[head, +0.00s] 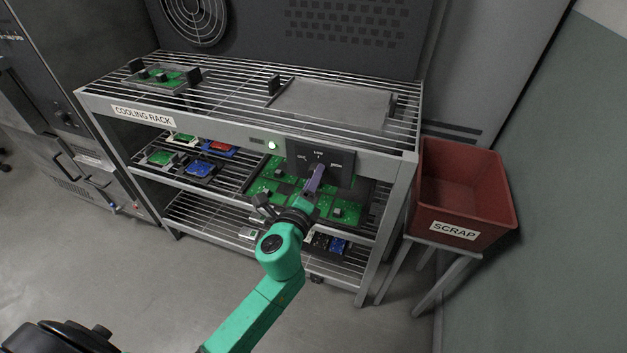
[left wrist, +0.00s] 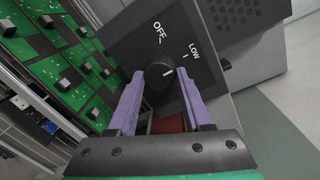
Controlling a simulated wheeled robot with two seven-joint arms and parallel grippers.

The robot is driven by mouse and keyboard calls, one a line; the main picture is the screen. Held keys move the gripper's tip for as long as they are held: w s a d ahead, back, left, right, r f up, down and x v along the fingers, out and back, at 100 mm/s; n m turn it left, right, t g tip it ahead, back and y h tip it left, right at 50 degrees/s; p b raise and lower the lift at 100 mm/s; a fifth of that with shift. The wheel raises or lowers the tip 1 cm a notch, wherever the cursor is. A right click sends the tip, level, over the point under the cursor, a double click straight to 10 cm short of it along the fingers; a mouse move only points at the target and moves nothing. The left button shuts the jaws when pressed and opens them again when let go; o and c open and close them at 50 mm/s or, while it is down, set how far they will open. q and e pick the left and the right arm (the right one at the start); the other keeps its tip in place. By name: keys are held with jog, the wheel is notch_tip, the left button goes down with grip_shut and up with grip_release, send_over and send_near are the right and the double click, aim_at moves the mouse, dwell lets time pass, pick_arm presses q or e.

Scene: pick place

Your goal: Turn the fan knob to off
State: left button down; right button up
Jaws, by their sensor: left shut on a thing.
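The black fan control panel (head: 342,158) is on the front of the cooling rack, with several small white labels. In the left wrist view its OFF and LOW marks are readable on the panel (left wrist: 133,42). The round black fan knob (left wrist: 158,76) sits between my purple fingertips, and its short white line points roughly toward LOW. My left gripper (head: 317,172) reaches up to the panel from below. In the left wrist view the gripper (left wrist: 160,82) is shut on the knob, one finger on each side. My right gripper is not in view.
A lit greenish lamp (head: 271,146) is left of the panel. The cooling rack (head: 90,93) has wire shelves holding green circuit boards (head: 265,184) below the panel. A red scrap bin (head: 466,204) on a stand is at the right. Open floor (head: 150,275) lies in front.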

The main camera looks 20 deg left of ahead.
pick_arm(q)
jog(key=n+h, duration=0.1)
jog(key=n, duration=0.9)
jog(key=shift+a+n+p, duration=0.15)
jog(key=shift+n+p, duration=0.15)
jog(key=shift+p, duration=0.05)
dwell(0.3)
jog(key=shift+c, duration=1.6)
grip_release()
jog(key=shift+s, duration=0.1)
